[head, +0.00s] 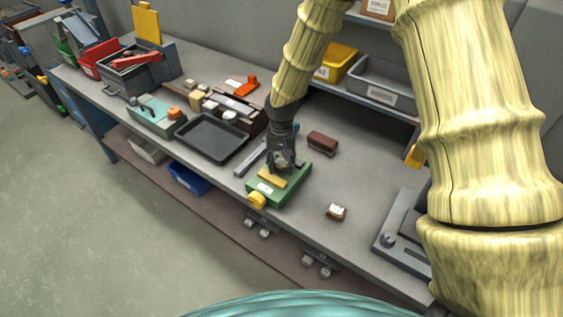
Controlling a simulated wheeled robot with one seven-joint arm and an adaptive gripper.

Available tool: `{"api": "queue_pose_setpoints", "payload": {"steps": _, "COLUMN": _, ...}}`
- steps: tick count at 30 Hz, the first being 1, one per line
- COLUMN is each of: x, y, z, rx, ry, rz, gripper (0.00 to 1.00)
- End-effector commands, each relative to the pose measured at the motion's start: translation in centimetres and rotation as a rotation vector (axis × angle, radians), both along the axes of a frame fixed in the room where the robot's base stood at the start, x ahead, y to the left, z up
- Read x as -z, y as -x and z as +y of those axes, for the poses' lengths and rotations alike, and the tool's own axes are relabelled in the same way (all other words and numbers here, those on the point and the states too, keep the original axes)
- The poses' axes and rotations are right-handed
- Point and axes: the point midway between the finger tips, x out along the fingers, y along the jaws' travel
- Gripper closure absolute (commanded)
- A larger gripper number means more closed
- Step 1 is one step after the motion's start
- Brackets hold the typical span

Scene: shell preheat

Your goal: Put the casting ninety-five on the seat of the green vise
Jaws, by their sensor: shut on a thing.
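The green vise (293,189) sits near the front edge of the grey bench, with a yellow knob (257,201) at its front left, a tan strip on top and a white label. My gripper (283,166) points down right over the vise's back part. It is shut on a small greyish block, probably a casting, mostly hidden by the fingers. I cannot read a number on it, nor tell whether it touches the seat. Another small brown block (336,212) with a white label lies on the bench to the right of the vise.
A dark tray (211,138) and a teal vise-like fixture (155,116) stand to the left. A dark red-brown block (323,142) lies behind the vise. A grey flat device (402,230) is at the right. Yellow and grey bins fill the back shelf. The bench right of the vise is mostly clear.

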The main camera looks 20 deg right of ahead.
Motion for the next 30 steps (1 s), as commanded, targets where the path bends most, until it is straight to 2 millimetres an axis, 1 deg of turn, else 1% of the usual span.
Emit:
{"api": "queue_pose_setpoints", "payload": {"steps": 11, "x": 0.8, "y": 0.1, "z": -0.1, "rx": -0.001, "ry": 0.001, "rz": 0.002, "gripper": 0.86}}
{"api": "queue_pose_setpoints", "payload": {"steps": 12, "x": 0.8, "y": 0.1, "z": -0.1, "rx": -0.001, "ry": 0.002, "rz": 0.003, "gripper": 0.52}}
{"api": "queue_pose_setpoints", "payload": {"steps": 15, "x": 0.8, "y": 0.2, "z": -0.1, "rx": -0.001, "ry": 0.002, "rz": 0.004, "gripper": 0.36}}
{"api": "queue_pose_setpoints", "payload": {"steps": 26, "x": 0.6, "y": 0.1, "z": 0.0, "rx": 0.000, "ry": 0.001, "rz": 0.001, "gripper": 0.36}}
{"api": "queue_pose_setpoints", "payload": {"steps": 30, "x": -0.5, "y": 0.0, "z": 0.0, "rx": 0.001, "ry": -0.001, "rz": 0.000, "gripper": 0.36}}
